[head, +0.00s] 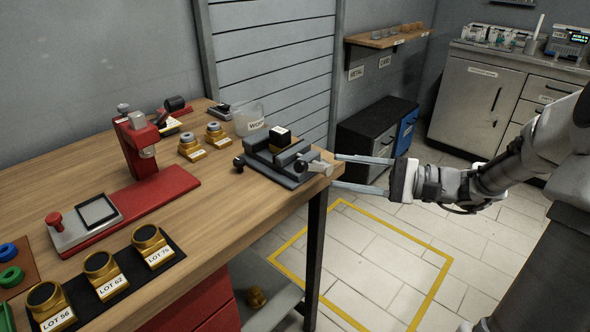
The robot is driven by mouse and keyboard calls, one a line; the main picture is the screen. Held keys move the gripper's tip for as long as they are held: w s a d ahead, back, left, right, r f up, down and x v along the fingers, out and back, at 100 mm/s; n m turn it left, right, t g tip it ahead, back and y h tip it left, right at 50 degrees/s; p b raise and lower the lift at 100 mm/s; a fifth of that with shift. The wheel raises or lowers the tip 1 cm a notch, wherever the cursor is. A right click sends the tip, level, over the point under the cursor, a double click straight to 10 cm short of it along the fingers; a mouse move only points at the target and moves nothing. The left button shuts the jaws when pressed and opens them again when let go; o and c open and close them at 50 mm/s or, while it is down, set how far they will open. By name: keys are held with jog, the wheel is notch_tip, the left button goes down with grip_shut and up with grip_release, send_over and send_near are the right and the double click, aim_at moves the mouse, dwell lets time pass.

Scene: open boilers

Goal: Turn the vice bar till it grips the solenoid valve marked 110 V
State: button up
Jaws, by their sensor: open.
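A dark grey vice (285,165) stands near the right end of the wooden bench. A small block with a black side and a pale top (280,135) sits between its jaws. I take it for the solenoid valve, but its marking is too small to read, and I cannot tell whether the jaws touch it. The light grey vice bar (320,167) is at the vice's right end, by the bench edge. My gripper (334,170) is open and reaches in from the right. Its two fingers are apart, one above and one below the bar's level; contact is unclear.
A red press (140,150) stands left of the vice. A clear labelled tub (248,118) and brass pieces (191,147) are behind and left of the vice. Labelled brass cups (153,246) line the front. Clear floor with yellow marking (402,235) lies right of the bench.

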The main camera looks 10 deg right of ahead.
aim_at(314, 167)
jog(key=b+x, duration=0.2)
jog(key=x, duration=0.8)
jog(key=shift+a, duration=0.1)
grip_shut()
dwell(1.1)
